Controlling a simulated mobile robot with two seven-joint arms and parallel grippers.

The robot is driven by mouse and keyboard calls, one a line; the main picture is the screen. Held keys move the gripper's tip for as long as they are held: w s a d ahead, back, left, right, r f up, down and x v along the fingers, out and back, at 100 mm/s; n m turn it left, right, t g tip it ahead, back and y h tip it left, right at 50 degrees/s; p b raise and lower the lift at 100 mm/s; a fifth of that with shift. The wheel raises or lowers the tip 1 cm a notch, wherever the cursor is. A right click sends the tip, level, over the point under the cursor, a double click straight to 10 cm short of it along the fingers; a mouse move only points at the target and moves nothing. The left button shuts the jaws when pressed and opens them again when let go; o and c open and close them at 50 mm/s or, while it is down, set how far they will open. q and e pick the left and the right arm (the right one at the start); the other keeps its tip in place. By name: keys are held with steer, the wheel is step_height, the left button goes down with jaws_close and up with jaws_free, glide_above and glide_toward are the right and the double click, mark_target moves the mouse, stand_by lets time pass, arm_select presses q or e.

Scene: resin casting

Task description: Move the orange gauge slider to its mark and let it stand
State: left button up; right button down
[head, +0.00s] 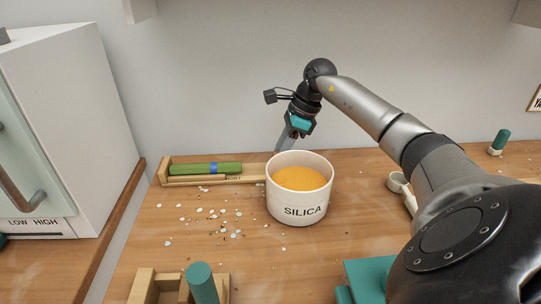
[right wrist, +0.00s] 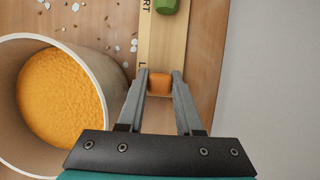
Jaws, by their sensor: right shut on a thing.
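The orange gauge slider (right wrist: 159,82) sits on the wooden gauge (right wrist: 166,40), between the fingers of my right gripper (right wrist: 160,76), which is shut on it. The slider is beside the start of a word beginning with "L", the rest of which is hidden by a finger. The letters "RT" stand farther up the gauge. In the head view my right gripper (head: 284,143) reaches down behind the silica pot (head: 300,208), which hides the slider. The gauge's left part (head: 180,181) shows there, holding a green rod (head: 180,168) with a blue band. My left gripper is not in view.
The pot of orange grains stands close to the gauge's right end and my right fingers. White flakes (head: 197,213) lie scattered in front of the gauge. A wooden holder with a teal cylinder (head: 202,284) is at the front.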

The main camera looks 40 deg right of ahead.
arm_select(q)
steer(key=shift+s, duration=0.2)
arm_select(e)
steer(key=shift+d, duration=0.15)
steer(key=c, duration=0.7)
jaws_free()
steer(key=shift+s+d, duration=0.1)
steer(key=shift+s, duration=0.05)
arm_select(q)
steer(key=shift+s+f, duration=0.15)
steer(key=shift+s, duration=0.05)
arm_select(e)
steer(key=shift+o, duration=0.7)
steer(key=shift+r, duration=0.15)
steer(key=shift+r, duration=0.25)
arm_select(q)
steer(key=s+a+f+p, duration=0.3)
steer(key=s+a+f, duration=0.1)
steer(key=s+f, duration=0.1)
steer(key=shift+p, duration=0.4)
arm_select(e)
steer(key=v, duration=1.1)
steer(key=shift+r, duration=0.15)
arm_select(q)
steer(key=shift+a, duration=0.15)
arm_select(e)
steer(key=shift+s, duration=0.1)
